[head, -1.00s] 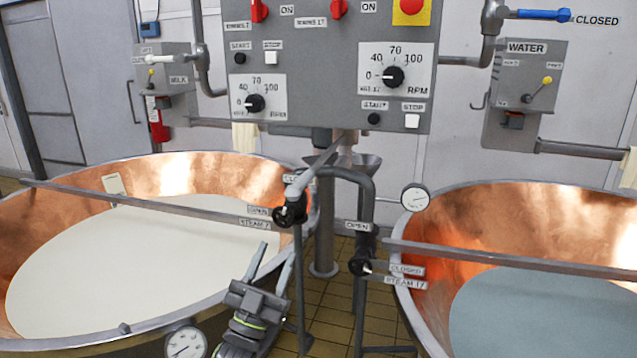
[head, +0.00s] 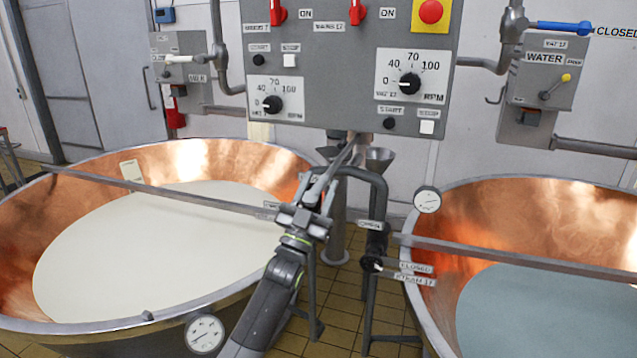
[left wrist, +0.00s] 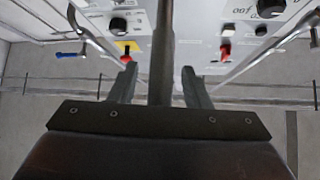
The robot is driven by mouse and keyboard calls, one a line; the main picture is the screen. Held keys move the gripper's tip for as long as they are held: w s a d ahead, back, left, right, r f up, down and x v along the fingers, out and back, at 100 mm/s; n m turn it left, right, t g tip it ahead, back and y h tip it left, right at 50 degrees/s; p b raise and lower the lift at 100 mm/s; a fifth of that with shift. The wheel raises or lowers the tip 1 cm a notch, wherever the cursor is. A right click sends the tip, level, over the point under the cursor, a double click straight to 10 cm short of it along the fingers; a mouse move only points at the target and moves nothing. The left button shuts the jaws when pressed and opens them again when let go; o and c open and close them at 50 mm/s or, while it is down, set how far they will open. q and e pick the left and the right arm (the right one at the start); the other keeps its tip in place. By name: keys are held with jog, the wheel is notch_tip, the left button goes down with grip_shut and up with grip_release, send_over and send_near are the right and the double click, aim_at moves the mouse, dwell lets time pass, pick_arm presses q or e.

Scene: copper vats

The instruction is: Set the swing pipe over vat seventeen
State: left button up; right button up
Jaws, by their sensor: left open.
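The swing pipe (head: 345,154) is a grey tube coming forward from below the control panel, between the two vats. It also shows in the left wrist view (left wrist: 162,55), running between my fingers. My left gripper (head: 322,183) is open at the pipe's near part, with one finger on each side; in the left wrist view (left wrist: 158,70) gaps show on both sides. The pipe's near end is hidden by my gripper. Vat seventeen (head: 560,195) is the right copper vat, marked by a steam 17 label and holding grey-blue liquid. My right gripper is not in view.
The left copper vat (head: 100,166) holds white liquid. A dark steam pipe (head: 379,205) with a black valve stands between the vats, close to my gripper. Flat bars cross both vats. A dial gauge (head: 427,200) stands at vat seventeen's rim. The control panel (head: 335,90) hangs above.

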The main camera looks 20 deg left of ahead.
pick_arm(q)
jog(key=shift+r, duration=0.1)
grip_shut()
dwell(0.3)
